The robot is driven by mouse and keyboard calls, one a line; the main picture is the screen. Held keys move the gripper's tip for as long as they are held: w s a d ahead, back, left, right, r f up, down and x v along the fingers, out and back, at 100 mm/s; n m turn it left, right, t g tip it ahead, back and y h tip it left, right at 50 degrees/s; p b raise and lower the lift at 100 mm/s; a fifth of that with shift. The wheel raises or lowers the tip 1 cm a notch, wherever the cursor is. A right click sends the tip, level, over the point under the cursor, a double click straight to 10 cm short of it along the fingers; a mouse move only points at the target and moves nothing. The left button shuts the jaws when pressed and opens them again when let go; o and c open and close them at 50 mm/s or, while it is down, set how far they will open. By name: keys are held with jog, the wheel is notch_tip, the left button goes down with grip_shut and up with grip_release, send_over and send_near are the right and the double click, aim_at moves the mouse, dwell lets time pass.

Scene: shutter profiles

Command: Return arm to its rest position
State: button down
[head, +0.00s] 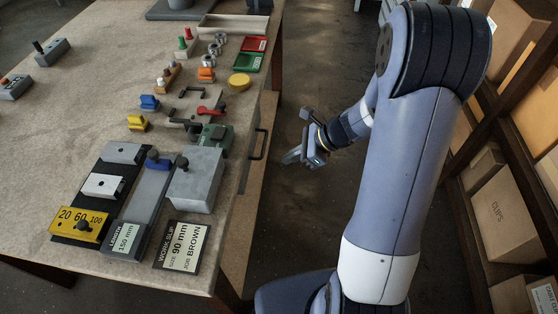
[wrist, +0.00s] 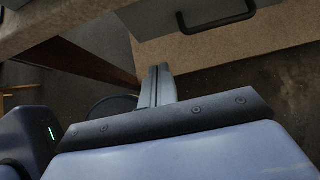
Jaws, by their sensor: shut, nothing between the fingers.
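My gripper (head: 291,156) hangs off the right edge of the workbench (head: 150,262), over the open floor, in the head view. It is apart from the bench and from everything on it. In the wrist view its two fingers (wrist: 157,86) lie together, shut, with nothing between them. My blue arm is folded in the right half of the head view, with the forearm reaching left and down to the gripper.
A drawer with a dark handle (wrist: 217,18) is on the bench side near the gripper. Shelves with cardboard boxes (head: 505,215) stand at the right. Tools, a yellow gauge block (head: 80,224) and a work slip (head: 182,246) lie on the bench. Floor between is clear.

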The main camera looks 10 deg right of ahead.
jog(key=shift+s+d+r, duration=0.1)
jog(key=shift+d+r, duration=0.15)
jog(key=shift+d, duration=0.05)
jog(key=shift+f, duration=0.1)
send_near(246, 172)
notch_tip(246, 172, down, 4)
jog(key=a, duration=0.1)
jog(key=w+a, duration=0.1)
jog(key=a, duration=0.1)
jog(key=shift+a+f, duration=0.1)
jog(key=shift+a, duration=0.05)
jog(key=shift+w+a, duration=0.1)
jog(key=shift+a, duration=0.3)
